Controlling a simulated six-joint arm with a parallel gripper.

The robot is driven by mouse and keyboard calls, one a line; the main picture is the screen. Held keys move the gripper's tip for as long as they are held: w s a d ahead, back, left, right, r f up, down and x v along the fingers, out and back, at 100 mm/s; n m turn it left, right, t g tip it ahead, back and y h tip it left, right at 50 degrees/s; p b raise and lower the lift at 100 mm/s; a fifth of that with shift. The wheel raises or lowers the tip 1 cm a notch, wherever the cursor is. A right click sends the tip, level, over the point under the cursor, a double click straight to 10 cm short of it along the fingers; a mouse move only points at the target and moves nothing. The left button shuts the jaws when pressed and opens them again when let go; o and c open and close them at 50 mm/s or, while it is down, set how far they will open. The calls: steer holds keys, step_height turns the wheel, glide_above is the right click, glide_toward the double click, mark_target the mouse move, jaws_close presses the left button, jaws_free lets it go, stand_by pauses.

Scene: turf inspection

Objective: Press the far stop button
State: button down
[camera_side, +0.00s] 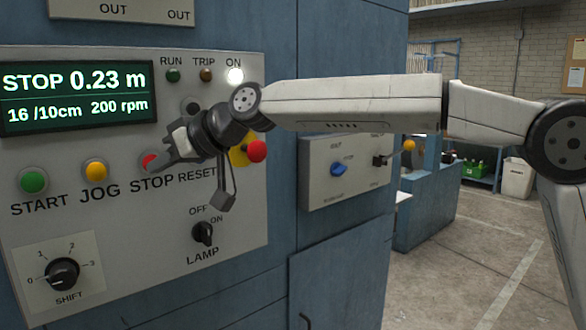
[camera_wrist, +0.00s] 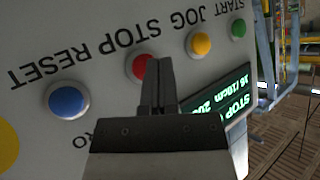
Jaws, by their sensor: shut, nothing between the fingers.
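The red STOP button (camera_side: 150,162) is on the grey control panel (camera_side: 120,226), between the yellow JOG button (camera_side: 95,171) and RESET. My gripper (camera_side: 157,166) is shut and empty, its fingertips at the STOP button and covering part of it. In the wrist view, which shows the panel upside down, the red STOP button (camera_wrist: 138,66) lies just behind and left of my closed fingertips (camera_wrist: 158,64). I cannot tell whether they touch it. The lit display (camera_side: 78,96) reads STOP 0.23 m.
A blue RESET button (camera_wrist: 68,101) sits beside STOP; my gripper hides it in the side view. A red mushroom button (camera_side: 257,151) on yellow is close to my wrist. A green START button (camera_side: 33,180), LAMP switch (camera_side: 203,233) and SHIFT knob (camera_side: 62,273) are also there. The white ON lamp (camera_side: 235,75) glows.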

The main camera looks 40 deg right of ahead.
steer(key=shift+s, duration=0.1)
steer(key=shift+s, duration=2.4)
steer(key=s+d+f+m+g+h, duration=0.1)
steer(key=s+d+f+g+h, duration=0.15)
steer(key=d+f, duration=0.75)
steer(key=s+d+f+m+g+h, duration=0.1)
steer(key=s+d+f+m+h, duration=0.15)
steer(key=d+f, duration=0.65)
steer(key=s+d+f+g+h, duration=0.1)
steer(key=s+d+f, duration=0.3)
steer(key=s+f, duration=0.4)
steer(key=s+d+f+m+g+h, duration=0.1)
steer(key=s+d+f+g, duration=0.1)
steer(key=s+d+f, duration=0.3)
steer(key=s+f, duration=0.3)
steer(key=shift+s+g+h, duration=0.3)
steer(key=shift+s+g, duration=0.05)
steer(key=shift+s, duration=0.05)
